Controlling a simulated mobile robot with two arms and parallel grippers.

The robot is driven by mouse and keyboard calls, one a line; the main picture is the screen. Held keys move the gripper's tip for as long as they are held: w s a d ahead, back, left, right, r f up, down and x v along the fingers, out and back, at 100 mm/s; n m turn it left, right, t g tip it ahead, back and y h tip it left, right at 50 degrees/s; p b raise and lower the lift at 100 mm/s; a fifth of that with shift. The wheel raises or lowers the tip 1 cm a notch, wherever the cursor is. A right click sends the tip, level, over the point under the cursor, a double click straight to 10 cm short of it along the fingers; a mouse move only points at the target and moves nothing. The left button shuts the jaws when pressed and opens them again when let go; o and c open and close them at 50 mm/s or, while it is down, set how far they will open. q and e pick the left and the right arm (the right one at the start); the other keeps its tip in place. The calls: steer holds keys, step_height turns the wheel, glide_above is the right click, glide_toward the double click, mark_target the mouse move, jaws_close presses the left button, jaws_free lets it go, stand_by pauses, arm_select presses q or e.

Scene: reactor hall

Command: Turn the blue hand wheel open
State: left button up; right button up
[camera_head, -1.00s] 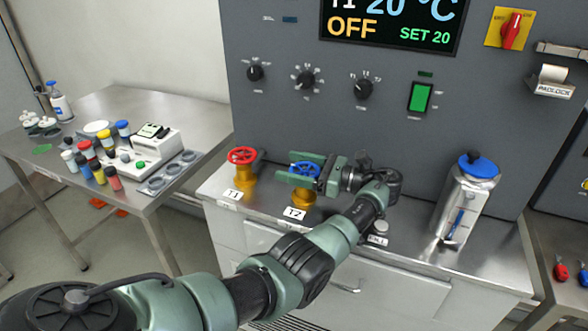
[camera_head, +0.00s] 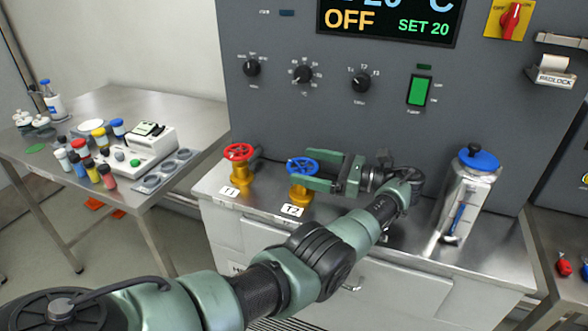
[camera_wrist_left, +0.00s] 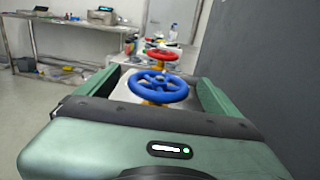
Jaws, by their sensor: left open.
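The blue hand wheel (camera_head: 302,166) sits on a yellow valve body (camera_head: 299,190) behind the T2 label (camera_head: 292,210). My left gripper (camera_head: 312,169) comes to it from the right, open and empty. Its fingertips are at the wheel's right side, one on the far side and one on the near side. In the left wrist view the blue wheel (camera_wrist_left: 158,86) shows between the two spread fingers, near their tips. I cannot tell whether a finger touches the rim. My right gripper is not in view.
A red hand wheel (camera_head: 239,152) on a yellow valve stands to the left, by the T1 label (camera_head: 229,191). A metal canister with a blue lid (camera_head: 468,195) stands on the right of the steel counter. The grey panel (camera_head: 300,120) rises close behind. A side table (camera_head: 105,105) holds bottles and jars.

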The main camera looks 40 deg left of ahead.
arm_select(q)
steer(key=shift+b+v, duration=0.5)
steer(key=shift+v, duration=0.95)
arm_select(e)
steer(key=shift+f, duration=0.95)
